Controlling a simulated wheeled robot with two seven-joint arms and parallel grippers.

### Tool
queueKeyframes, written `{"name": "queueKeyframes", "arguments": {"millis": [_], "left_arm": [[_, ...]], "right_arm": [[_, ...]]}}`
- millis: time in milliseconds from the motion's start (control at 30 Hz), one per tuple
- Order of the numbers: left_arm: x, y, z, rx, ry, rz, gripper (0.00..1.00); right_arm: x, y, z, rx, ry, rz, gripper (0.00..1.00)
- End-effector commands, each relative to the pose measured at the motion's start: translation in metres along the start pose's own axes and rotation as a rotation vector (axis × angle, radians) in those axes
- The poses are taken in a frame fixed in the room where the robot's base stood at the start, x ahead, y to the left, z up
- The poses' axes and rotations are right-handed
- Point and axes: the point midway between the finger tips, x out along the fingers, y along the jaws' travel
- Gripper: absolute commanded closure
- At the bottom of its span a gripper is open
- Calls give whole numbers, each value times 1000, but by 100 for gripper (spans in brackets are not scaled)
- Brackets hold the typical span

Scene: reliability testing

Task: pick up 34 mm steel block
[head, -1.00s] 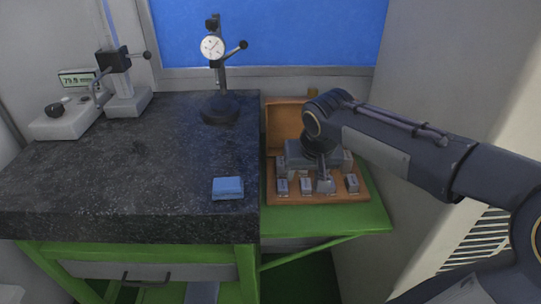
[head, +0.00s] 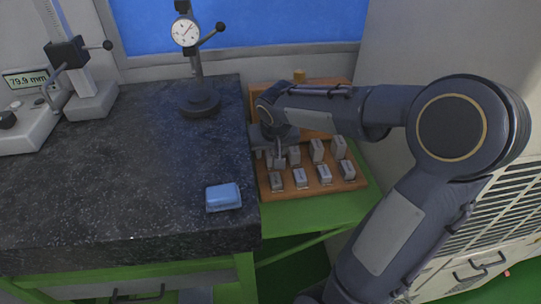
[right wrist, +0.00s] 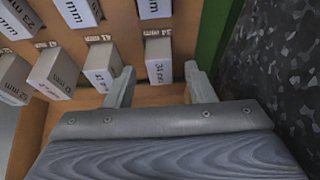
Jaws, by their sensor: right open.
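Several grey steel blocks stand in two rows in a wooden case (head: 318,188). The block nearest my fingers (right wrist: 158,60) has a label that could be 31 or 34 mm; I cannot tell which. My right gripper (head: 277,158) is over the left end of the back row. In the right wrist view the gripper (right wrist: 160,88) is open, its two fingers spread with that block just ahead of the gap and nothing held. My left gripper is not in view.
A dark granite plate (head: 130,190) lies left of the case, with a blue block (head: 223,197) near its right edge. A dial gauge stand (head: 200,100) and a height gauge (head: 92,100) stand behind. The case rests on a green shelf (head: 290,212) beside a wall.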

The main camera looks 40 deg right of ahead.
Motion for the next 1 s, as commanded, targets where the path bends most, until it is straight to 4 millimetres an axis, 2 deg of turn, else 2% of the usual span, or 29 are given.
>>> {"name": "queueKeyframes", "arguments": {"millis": [100,300,667,1000], "left_arm": [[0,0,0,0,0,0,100],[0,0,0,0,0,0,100],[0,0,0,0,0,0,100],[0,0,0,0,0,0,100]], "right_arm": [[6,0,0,0,0,0,51],[6,0,0,0,1,-1,52],[6,0,0,0,1,-1,99],[4,0,-1,0,3,-2,100]]}}
